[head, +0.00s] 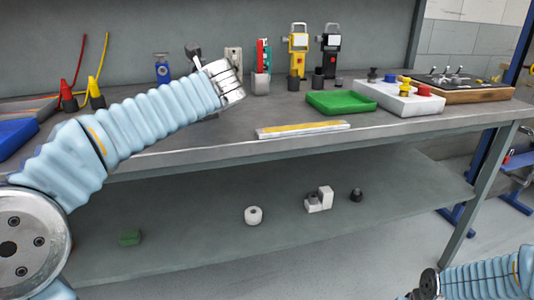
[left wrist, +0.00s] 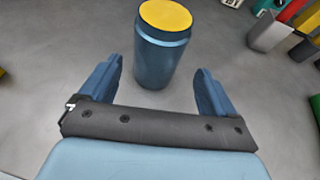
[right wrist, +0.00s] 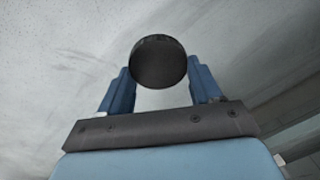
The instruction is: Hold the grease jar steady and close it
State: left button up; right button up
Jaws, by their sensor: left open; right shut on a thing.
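The grease jar (left wrist: 155,62) is a blue cylinder with a yellow top face, standing upright on the grey bench in the left wrist view. My left gripper (left wrist: 159,68) is open, with a finger to each side of the jar and visible gaps between. In the head view my left arm reaches over the bench, and its fingers and the jar are hidden. My right gripper (right wrist: 160,70) is shut on a round black lid (right wrist: 158,62), seen in the right wrist view. In the head view only part of my right arm shows, low at the right, away from the bench.
The bench (head: 215,138) holds a green tray (head: 341,102), a white block with coloured knobs (head: 398,98), a yellow-and-white strip (head: 302,130) and upright yellow (head: 298,42) and black (head: 330,45) tools at the back. The lower shelf (head: 190,240) carries a few small parts. The bench's front middle is mostly clear.

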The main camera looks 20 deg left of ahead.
pick_arm(q)
jog(key=x, duration=0.5)
jog(key=shift+a+r, duration=0.15)
jog(key=shift+a, duration=0.15)
jog(key=c, duration=1.3)
jog(key=shift+o, duration=0.2)
jog(key=shift+r, duration=0.1)
